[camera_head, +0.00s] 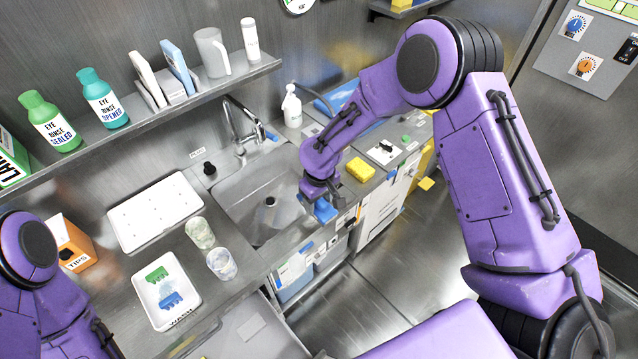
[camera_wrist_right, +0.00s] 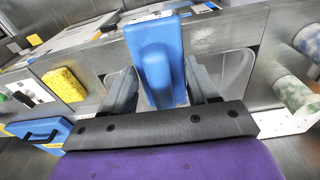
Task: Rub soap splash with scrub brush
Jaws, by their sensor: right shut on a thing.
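My right gripper (camera_head: 320,197) is over the counter edge at the right front of the sink. It is shut on a blue block-like thing (camera_head: 325,210), which I take to be the scrub brush. In the right wrist view the blue brush (camera_wrist_right: 155,50) stands between the two grey fingers of the gripper (camera_wrist_right: 161,92). Its bristles cannot be made out. I cannot make out a soap splash in either view. My left arm shows at the lower left of the head view, but its gripper is out of view.
A sink (camera_head: 240,215) with a faucet (camera_head: 240,130) lies beside the gripper. A yellow sponge (camera_head: 360,169) and a soap bottle (camera_head: 291,106) stand nearby. Two cups (camera_head: 200,232) (camera_head: 221,264), a white wash tray (camera_head: 165,290) and a white drainboard (camera_head: 155,211) occupy the left counter.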

